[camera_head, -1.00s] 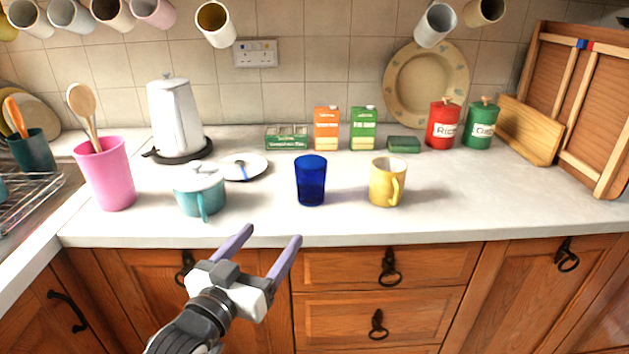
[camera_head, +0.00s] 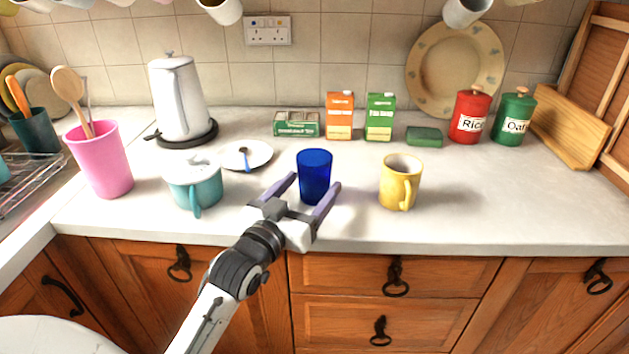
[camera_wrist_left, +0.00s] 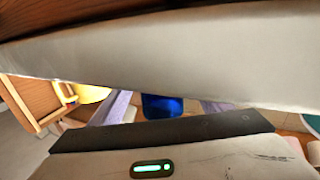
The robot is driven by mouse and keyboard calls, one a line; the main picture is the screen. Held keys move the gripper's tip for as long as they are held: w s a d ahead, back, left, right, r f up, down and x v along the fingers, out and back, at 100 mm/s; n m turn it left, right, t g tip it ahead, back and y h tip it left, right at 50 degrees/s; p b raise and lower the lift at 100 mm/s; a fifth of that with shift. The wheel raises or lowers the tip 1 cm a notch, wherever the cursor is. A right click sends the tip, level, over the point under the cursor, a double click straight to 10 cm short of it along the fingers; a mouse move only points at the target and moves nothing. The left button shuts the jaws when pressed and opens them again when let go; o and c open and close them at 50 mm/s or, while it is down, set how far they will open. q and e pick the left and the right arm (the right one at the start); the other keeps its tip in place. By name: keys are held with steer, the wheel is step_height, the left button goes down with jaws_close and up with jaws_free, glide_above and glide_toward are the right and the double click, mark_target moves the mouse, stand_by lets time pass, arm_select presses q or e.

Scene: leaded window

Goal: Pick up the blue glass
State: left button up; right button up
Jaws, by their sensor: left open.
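The blue glass (camera_head: 314,174) stands upright on the white counter in the head view. My left gripper (camera_head: 314,188) is open, with one finger on each side of the glass's lower part. Whether the fingers touch the glass cannot be told. In the left wrist view the blue glass (camera_wrist_left: 160,107) shows between the two purple fingers (camera_wrist_left: 164,108), partly hidden by the gripper body. My right gripper is not in view.
A yellow mug (camera_head: 401,182) stands to the right of the glass. A teal pot (camera_head: 193,184) and a white saucer (camera_head: 262,154) are to the left. Small boxes (camera_head: 340,116) stand behind. The counter's front edge (camera_head: 440,247) runs below the gripper's fingers.

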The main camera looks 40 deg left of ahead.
mark_target(316, 179)
arm_select(q)
steer(key=shift+w+a+r, duration=0.1)
steer(key=shift+w+a, duration=0.05)
steer(key=shift+w, duration=0.6)
steer(key=shift+w+a, duration=0.1)
steer(key=shift+w, duration=0.65)
steer(key=c, duration=1.3)
steer(key=shift+c, duration=0.2)
steer(key=shift+r, duration=0.2)
